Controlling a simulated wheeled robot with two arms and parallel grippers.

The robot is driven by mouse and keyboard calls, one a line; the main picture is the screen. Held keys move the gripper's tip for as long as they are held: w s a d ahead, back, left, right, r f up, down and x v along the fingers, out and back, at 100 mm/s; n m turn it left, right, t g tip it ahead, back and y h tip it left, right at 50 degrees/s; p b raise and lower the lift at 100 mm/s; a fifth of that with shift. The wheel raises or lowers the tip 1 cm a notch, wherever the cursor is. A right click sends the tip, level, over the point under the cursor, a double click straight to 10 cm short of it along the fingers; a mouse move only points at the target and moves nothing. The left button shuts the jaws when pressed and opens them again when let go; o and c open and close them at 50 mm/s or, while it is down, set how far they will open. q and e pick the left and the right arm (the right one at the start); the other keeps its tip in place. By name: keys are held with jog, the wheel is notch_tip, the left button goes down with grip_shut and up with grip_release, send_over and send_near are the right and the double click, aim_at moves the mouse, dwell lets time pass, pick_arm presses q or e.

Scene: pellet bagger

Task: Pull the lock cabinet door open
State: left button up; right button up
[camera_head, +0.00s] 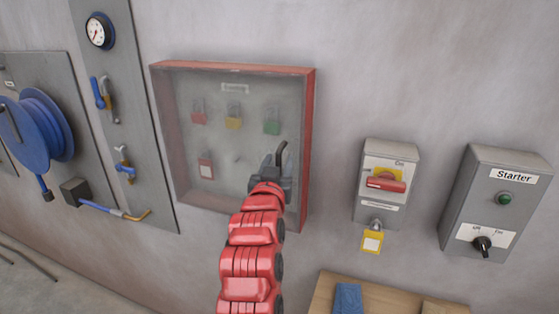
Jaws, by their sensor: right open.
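The lock cabinet (309,130) hangs on the wall, a red frame with a clear front that looks closed. Through the front I see red, yellow and green padlocks (233,118) and a tag (206,169) on the back panel. My right gripper (280,158), on its red arm, is in front of the cabinet's lower right part, close to the right edge. It is open, with no object visible in it. It hides part of the cabinet's lower right, and I cannot tell whether it touches the door. My left gripper is not in view.
Right of the cabinet are a grey switch box (385,153) with a red handle and yellow padlock (372,242), and a Starter box (497,205). A wooden surface (385,300) with a blue cloth is below. A gauge panel (128,150) and blue hose reel (45,128) are left.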

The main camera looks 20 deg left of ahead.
grip_shut()
jog(key=shift+w, duration=0.1)
dwell(1.2)
